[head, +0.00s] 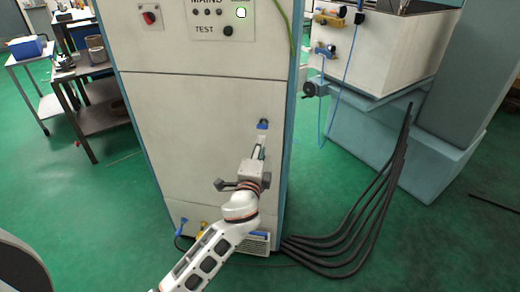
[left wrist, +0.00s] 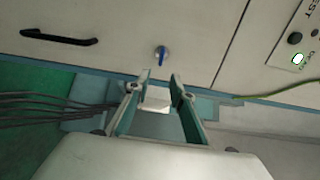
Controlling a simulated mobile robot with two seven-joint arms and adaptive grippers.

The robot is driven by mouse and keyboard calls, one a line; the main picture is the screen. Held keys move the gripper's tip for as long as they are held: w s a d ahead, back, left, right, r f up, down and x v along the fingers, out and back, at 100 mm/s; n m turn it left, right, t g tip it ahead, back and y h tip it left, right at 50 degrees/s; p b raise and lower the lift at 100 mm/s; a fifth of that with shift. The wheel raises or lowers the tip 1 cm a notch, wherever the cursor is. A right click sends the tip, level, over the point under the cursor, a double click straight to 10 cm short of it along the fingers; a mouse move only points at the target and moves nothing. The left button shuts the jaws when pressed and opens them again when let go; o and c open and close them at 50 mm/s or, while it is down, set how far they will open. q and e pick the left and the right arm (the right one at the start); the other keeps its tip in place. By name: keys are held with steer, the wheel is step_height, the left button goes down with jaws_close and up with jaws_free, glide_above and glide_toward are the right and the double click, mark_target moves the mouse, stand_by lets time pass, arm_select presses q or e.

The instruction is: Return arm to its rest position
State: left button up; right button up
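My left arm comes up from the bottom of the head view, in front of a tall cream cabinet (head: 200,130). The left gripper (head: 261,140) points at the cabinet front, just below a small blue knob (head: 263,124). In the left wrist view the two fingers of the left gripper (left wrist: 160,78) stand apart with nothing held between them. The blue knob (left wrist: 162,53) lies beyond the fingertips, with a visible gap in the picture. My right gripper is in neither view.
A control panel (head: 222,20) with a lit green button sits at the cabinet's top. Black cables (head: 370,215) loop on the floor at right, near a teal machine base (head: 400,130). A dark table (head: 100,95) and a cart (head: 35,70) stand at left. Green floor between is open.

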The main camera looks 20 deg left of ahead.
arm_select(q)
steer(key=shift+s, duration=0.4)
steer(key=shift+f, duration=0.1)
steer(key=s+f+n+g+h, duration=0.2)
steer(key=s+f+n, duration=0.4)
steer(key=s+f, duration=0.7)
steer(key=s+f+n+g+h, duration=0.3)
steer(key=s+f+n+g, duration=0.2)
steer(key=s+f, duration=0.9)
steer(key=s+n, duration=0.1)
steer(key=s, duration=0.3)
steer(key=shift+s, duration=0.2)
steer(key=shift+o, duration=0.3)
